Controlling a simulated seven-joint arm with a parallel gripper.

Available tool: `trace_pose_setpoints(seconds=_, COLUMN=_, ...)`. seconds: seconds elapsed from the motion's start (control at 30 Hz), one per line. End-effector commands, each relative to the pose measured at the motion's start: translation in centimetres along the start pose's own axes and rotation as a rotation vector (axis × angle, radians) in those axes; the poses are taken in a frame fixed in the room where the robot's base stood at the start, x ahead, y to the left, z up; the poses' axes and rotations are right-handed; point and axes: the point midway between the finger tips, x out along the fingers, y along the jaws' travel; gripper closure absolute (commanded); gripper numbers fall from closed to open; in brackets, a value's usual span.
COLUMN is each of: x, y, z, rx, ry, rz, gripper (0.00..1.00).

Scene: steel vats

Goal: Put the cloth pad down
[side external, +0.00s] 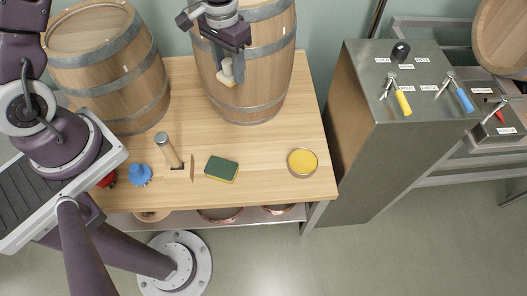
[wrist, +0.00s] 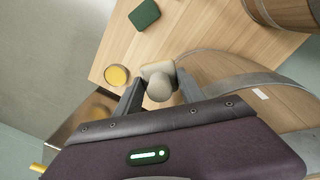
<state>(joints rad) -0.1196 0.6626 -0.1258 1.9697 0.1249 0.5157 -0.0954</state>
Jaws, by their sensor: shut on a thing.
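My gripper (side external: 226,66) hangs in the air in front of the right barrel, above the wooden table (side external: 265,140). It is shut on the cloth pad (side external: 227,73), a small cream piece. In the wrist view my gripper (wrist: 161,86) has a finger on each side of the pad (wrist: 155,67), which has a rounded beige knob toward the camera. The pad is apart from the tabletop. Its underside is hidden.
The right barrel (side external: 260,80) stands close behind my gripper; another barrel (side external: 110,70) stands at left. A round tin with yellow contents (side external: 302,162), a green sponge (side external: 221,169), a wooden-handled tool (side external: 168,150) and a blue brush (side external: 140,174) lie along the front. The table's middle is clear.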

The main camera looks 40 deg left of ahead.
Motion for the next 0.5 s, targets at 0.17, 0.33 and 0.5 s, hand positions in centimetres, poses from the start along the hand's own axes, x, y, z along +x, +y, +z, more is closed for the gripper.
trace_pose_setpoints(seconds=0.17, x=9.2, y=6.7, z=-0.5, rx=0.008, ry=-0.014, rz=0.003, gripper=1.00)
trace_pose_setpoints(seconds=0.33, x=16.5, y=11.1, z=1.1, rx=0.008, ry=-0.008, rz=-0.009, gripper=1.00)
trace_pose_setpoints(seconds=0.5, x=19.9, y=12.7, z=2.2, rx=0.009, ry=-0.002, rz=-0.015, gripper=1.00)
